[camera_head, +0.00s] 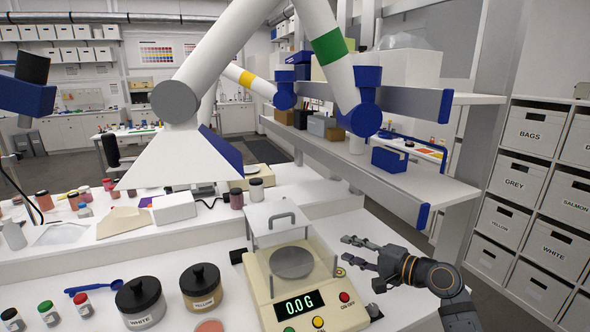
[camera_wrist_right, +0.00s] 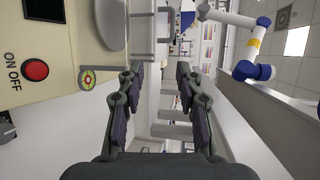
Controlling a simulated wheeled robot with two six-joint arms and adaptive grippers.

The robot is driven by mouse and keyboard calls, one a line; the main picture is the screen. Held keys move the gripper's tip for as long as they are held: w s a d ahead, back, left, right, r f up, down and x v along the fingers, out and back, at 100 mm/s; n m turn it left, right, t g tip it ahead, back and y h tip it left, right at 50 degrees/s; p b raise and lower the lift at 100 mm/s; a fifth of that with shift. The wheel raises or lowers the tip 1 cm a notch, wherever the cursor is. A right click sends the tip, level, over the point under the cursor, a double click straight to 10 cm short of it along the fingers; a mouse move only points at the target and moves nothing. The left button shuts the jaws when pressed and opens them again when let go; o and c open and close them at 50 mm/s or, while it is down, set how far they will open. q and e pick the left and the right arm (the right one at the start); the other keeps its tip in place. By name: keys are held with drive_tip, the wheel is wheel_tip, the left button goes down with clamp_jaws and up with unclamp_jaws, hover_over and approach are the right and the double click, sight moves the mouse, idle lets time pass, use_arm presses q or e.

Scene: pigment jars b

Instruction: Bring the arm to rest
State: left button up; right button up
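My right gripper (camera_head: 352,258) reaches in from the lower right, just right of the cream balance (camera_head: 262,296). Its fingers are spread and point left, with nothing between them. In the right wrist view the two dark fingers (camera_wrist_right: 159,76) stand apart, with a clear gap. The balance's round pan (camera_head: 292,262) is bare and its display reads 0.0 G. The red on/off button (camera_wrist_right: 36,70) shows at upper left in the wrist view. My left gripper is not in view.
Jars labelled WHITE (camera_head: 141,302) and YELLOW (camera_head: 201,287), small vials and a blue spoon (camera_head: 94,287) stand left of the balance. A white hood (camera_head: 180,158) hangs above the bench. A shelf (camera_head: 400,180) lies behind the gripper; box racks (camera_head: 530,190) stand right.

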drive_tip(key=s+f+n, duration=0.1)
drive_tip(key=s+f, duration=0.1)
drive_tip(key=f, duration=0.1)
drive_tip(key=s+a+f+n+g+h, duration=0.1)
drive_tip(key=s+f, duration=0.1)
drive_tip(key=f, duration=0.1)
drive_tip(key=s+f+n+g+h, duration=0.1)
drive_tip(key=s+f, duration=0.1)
drive_tip(key=f, duration=0.2)
drive_tip(key=shift+a+f, duration=0.1)
drive_tip(key=shift+a, duration=0.15)
drive_tip(key=s+d+f+n+g+h, duration=0.2)
drive_tip(key=s+d+f+n+h, duration=0.15)
drive_tip(key=s, duration=0.55)
drive_tip(key=s+d+f+n+g+h, duration=0.25)
drive_tip(key=s+f, duration=0.25)
drive_tip(key=s, duration=0.4)
drive_tip(key=s+d+f+n+g+h, duration=0.15)
drive_tip(key=s+d+f+h, duration=0.25)
drive_tip(key=s, duration=0.5)
wheel_tip(320, 180, down, 26)
drive_tip(key=s+d, duration=0.1)
drive_tip(key=d, duration=0.2)
drive_tip(key=s+d+f+g, duration=0.1)
drive_tip(key=s+f+g, duration=0.1)
drive_tip(key=s+f, duration=1.5)
drive_tip(key=shift+s, duration=1.25)
